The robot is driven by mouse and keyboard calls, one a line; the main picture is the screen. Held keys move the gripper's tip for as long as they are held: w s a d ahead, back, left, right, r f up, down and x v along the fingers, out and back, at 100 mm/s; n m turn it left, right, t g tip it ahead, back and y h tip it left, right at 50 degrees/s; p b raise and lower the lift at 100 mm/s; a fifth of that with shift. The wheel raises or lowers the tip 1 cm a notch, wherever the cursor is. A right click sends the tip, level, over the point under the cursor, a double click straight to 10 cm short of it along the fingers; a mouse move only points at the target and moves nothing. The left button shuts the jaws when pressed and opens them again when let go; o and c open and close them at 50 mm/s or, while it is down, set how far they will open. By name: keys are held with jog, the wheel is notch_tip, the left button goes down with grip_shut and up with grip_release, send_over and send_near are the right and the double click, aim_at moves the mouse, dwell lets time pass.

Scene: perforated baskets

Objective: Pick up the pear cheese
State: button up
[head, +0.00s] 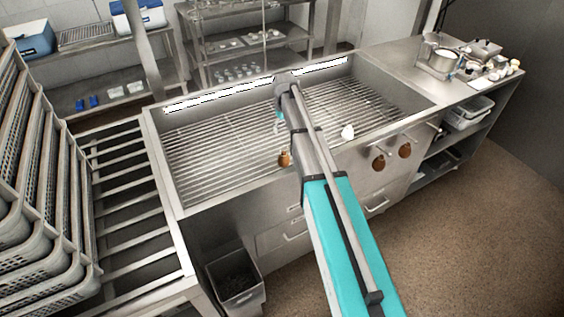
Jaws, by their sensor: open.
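A small white rounded piece (348,132) sits on the slatted rack right of my arm. A brown pear-shaped piece (284,159) with a paler top is at the rack's front edge, just left of my arm. I cannot tell for sure which is the pear cheese. My gripper (279,121) is small and partly hidden beside my arm, over the rack behind the nearer brown piece. It is open and I see nothing held in it.
The steel basin (210,160) has raised walls around its slatted rack. Stacked perforated baskets (40,240) stand at the left on a slatted table (130,210). A counter (405,70) at the right holds a pot and small items. A bin (235,278) stands on the floor.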

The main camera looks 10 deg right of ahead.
jog(key=shift+f+b, duration=3.7)
jog(key=shift+f, duration=0.25)
jog(key=shift+f+b, duration=2.6)
jog(key=shift+c, duration=0.2)
grip_shut()
jog(key=shift+r, duration=0.15)
notch_tip(320, 180, up, 10)
jog(key=p, duration=1)
